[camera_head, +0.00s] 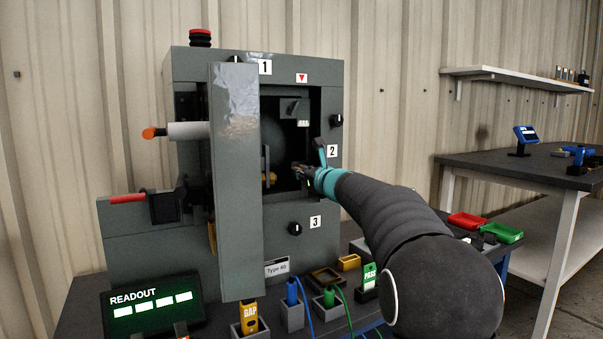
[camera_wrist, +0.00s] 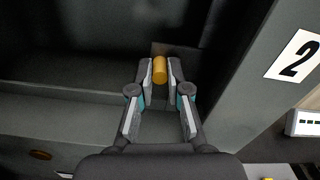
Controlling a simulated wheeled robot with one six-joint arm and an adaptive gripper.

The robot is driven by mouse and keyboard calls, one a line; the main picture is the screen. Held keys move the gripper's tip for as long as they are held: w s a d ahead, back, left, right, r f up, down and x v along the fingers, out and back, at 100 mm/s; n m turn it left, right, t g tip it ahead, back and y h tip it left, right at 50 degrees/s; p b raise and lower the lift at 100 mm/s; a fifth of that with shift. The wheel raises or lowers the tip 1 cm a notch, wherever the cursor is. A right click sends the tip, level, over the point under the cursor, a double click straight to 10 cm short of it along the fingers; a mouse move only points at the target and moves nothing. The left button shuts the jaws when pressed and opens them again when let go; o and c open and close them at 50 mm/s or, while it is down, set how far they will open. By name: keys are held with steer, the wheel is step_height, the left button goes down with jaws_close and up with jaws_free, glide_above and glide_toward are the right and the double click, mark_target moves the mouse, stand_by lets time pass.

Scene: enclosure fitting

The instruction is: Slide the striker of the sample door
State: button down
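The grey sample door (camera_head: 233,190) stands open on the front of the grey enclosure (camera_head: 329,95), edge toward the camera. My gripper (camera_head: 303,170) reaches into the dark opening on the right side, near the label 2. In the wrist view my gripper's fingertips (camera_wrist: 160,72) lie on both sides of a short yellow cylindrical knob (camera_wrist: 160,69) and appear to touch it. The knob sits by a grey-brown plate, in front of the dark interior. I cannot tell for certain that this knob is the striker. In the head view the fingers hide it.
Black dials (camera_head: 295,229) sit on the enclosure's front. Below are a GAP gauge (camera_head: 249,318), a PASS gauge (camera_head: 369,277) and cabled plugs. A readout box (camera_head: 150,308) stands at the front left.

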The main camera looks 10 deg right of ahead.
steer(key=shift+s+a+f+b, duration=0.1)
steer(key=shift+s+a+b, duration=0.15)
steer(key=shift+a+b, duration=0.45)
steer(key=c, duration=1.1)
jaws_free()
steer(key=shift+a, duration=0.15)
steer(key=shift+c, duration=0.2)
steer(key=shift+s, duration=0.1)
steer(key=v, duration=1.2)
